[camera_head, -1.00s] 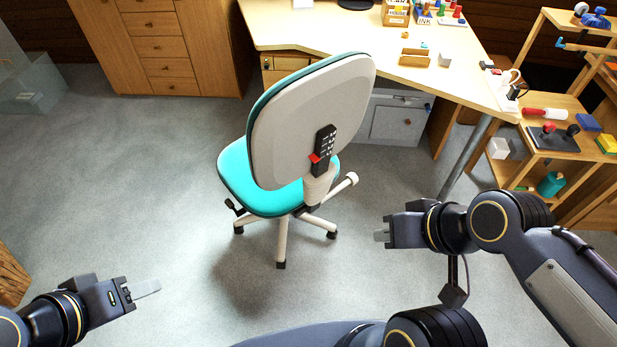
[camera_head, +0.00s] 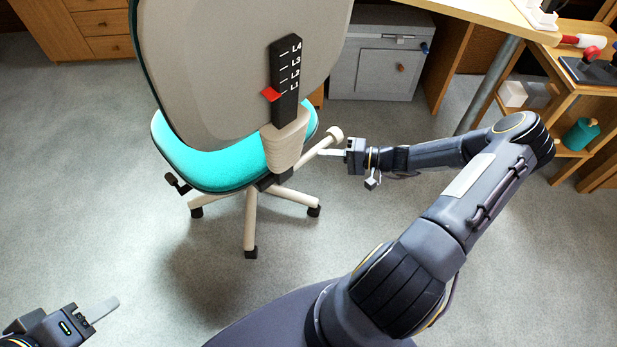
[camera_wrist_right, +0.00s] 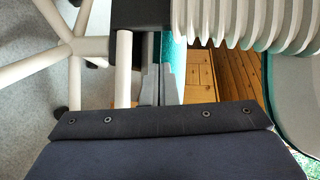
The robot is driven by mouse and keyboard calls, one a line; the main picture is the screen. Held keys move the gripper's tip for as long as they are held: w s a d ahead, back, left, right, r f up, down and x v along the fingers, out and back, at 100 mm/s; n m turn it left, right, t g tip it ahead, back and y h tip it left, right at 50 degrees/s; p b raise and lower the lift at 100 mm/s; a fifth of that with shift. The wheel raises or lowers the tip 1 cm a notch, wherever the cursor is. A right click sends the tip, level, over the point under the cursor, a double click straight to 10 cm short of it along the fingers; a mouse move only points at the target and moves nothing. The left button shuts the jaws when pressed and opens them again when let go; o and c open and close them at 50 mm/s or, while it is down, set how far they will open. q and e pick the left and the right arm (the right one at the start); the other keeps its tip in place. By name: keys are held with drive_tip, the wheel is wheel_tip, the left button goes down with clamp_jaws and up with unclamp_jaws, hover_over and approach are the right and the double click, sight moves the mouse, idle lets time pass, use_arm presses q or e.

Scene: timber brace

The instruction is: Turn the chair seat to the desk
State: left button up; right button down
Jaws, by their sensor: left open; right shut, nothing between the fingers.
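The office chair has a teal seat (camera_head: 215,165) and a grey backrest (camera_head: 225,70) whose rear side faces me. The backrest carries a black scale (camera_head: 286,85) with a red pointer near L1. A pale bar with a round knob (camera_head: 335,132) sticks out at the chair's right. The desk (camera_head: 455,10) is behind and to the right, cut by the top edge. My right gripper (camera_head: 325,153) is shut and empty, its fingertips close to the bar below the knob; contact is unclear. In the right wrist view its fingers (camera_wrist_right: 158,85) are beside a pale bar. My left gripper (camera_head: 100,310) is open and empty at lower left.
A grey cabinet (camera_head: 378,65) stands under the desk. A wooden shelf (camera_head: 570,110) with several items is at the right. A drawer unit (camera_head: 100,30) is at upper left. The chair's star base (camera_head: 250,215) stands on carpet; floor at left is clear.

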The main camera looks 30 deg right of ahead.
drive_tip(key=d+f+m+t+h+b, duration=0.35)
drive_tip(key=d+f+t, duration=0.2)
drive_tip(key=f, duration=0.45)
use_arm(q)
wheel_tip(320, 180, down, 9)
drive_tip(key=b, duration=0.3)
use_arm(e)
drive_tip(key=w+a, duration=0.7)
drive_tip(key=shift+a+m, duration=0.35)
drive_tip(key=shift+m, duration=0.1)
use_arm(q)
drive_tip(key=shift+a+r, duration=0.1)
drive_tip(key=shift+r, duration=0.05)
use_arm(e)
drive_tip(key=shift+g, duration=0.25)
